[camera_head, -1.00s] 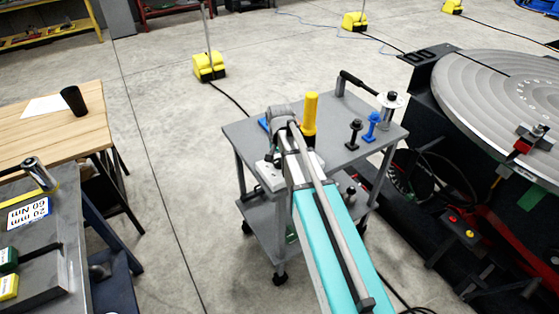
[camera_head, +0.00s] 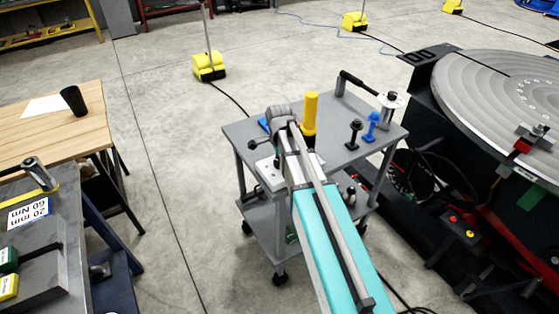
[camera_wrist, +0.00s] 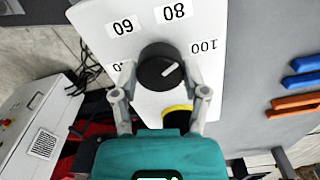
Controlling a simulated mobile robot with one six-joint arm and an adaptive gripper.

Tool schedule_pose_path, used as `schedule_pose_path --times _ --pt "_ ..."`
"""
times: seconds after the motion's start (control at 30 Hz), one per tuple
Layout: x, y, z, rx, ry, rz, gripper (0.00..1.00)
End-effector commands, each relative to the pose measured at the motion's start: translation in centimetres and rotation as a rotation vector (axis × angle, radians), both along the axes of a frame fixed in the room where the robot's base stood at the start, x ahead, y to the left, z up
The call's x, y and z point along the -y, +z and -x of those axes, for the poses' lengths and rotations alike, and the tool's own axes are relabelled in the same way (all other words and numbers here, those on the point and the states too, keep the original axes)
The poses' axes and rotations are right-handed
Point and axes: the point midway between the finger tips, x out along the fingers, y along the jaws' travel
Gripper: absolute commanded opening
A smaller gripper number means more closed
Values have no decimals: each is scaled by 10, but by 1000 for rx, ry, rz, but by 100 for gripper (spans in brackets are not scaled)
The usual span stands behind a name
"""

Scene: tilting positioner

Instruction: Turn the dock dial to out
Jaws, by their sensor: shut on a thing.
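A round black dial (camera_wrist: 158,70) with a white pointer line sits on a white plate (camera_wrist: 95,28) in the wrist view. The plate carries printed numbers, among them 60, 80 and 100, seen upside down. The pointer line slants up and right, roughly towards the 100. I see no label reading "out". My gripper (camera_wrist: 160,84) is shut on the dial, one finger on each side. In the head view my arm reaches over a grey cart (camera_head: 237,132); its end hides the dial there.
A yellow cylinder (camera_head: 310,113), a black knobbed post (camera_head: 354,134) and blue pieces (camera_head: 371,127) stand on the cart close to my arm. A large round grey table (camera_head: 480,95) is at right. A wooden table (camera_head: 50,130) stands left, with open floor between.

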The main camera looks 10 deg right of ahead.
Motion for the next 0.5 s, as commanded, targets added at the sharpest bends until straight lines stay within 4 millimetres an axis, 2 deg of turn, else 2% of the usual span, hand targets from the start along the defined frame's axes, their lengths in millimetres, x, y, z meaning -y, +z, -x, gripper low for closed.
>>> schedule_pose_path --times 0.5 --pt "0 0 1 -2 -490 0 11"
